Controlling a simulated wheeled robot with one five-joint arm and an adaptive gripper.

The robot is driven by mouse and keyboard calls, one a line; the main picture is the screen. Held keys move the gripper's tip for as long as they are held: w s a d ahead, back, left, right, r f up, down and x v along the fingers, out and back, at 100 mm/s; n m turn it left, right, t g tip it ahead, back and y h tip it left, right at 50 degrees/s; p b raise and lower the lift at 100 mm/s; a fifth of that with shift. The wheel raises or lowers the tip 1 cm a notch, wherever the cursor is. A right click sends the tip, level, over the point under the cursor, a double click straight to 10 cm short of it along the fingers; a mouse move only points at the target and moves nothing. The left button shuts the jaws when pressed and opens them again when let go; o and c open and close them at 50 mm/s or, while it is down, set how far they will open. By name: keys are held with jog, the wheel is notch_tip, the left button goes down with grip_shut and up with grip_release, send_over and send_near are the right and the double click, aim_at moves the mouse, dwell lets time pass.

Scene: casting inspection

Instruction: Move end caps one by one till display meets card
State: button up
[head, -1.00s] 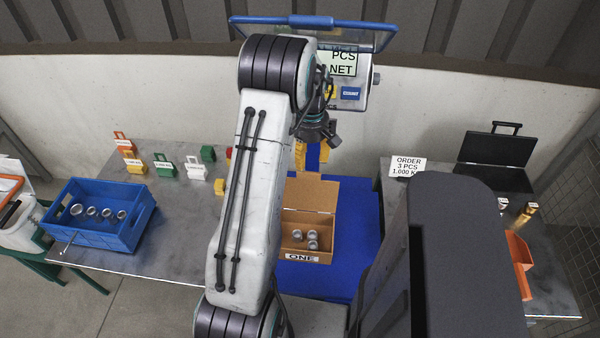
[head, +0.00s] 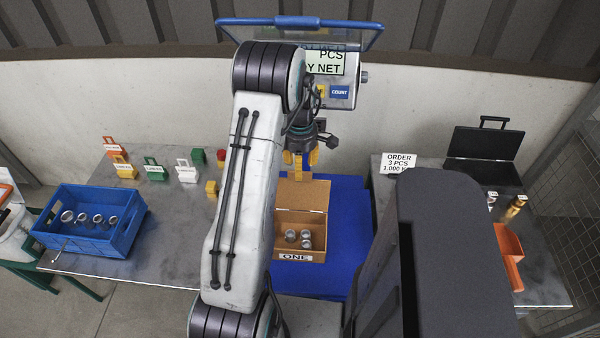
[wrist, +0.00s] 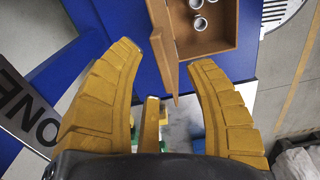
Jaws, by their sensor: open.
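Three metallic end caps (head: 305,238) sit in an open cardboard box (head: 318,254) on a blue surface. Several more end caps (head: 97,219) stand in a blue crate (head: 110,241) at the left. The order card (head: 398,163) reads 3 PCS and 1.000 K, its end cut off. The display (head: 327,62) shows PCS and Y NET; my arm hides the rest. My gripper (head: 299,165), yellow-fingered, is open and empty above the back of the box. In the wrist view my gripper (wrist: 165,62) is spread before the box (wrist: 240,28), with end caps (wrist: 200,24) inside.
Coloured tagged blocks, including a green one (head: 154,170) and a white one (head: 186,172), stand on the left table (head: 170,238). An open black case (head: 484,155) and an orange scoop (head: 509,255) lie at the right. Bare table lies between crate and box.

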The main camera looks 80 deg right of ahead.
aim_at(300, 192)
jog(key=shift+f, duration=1.8)
jog(key=shift+o, duration=0.3)
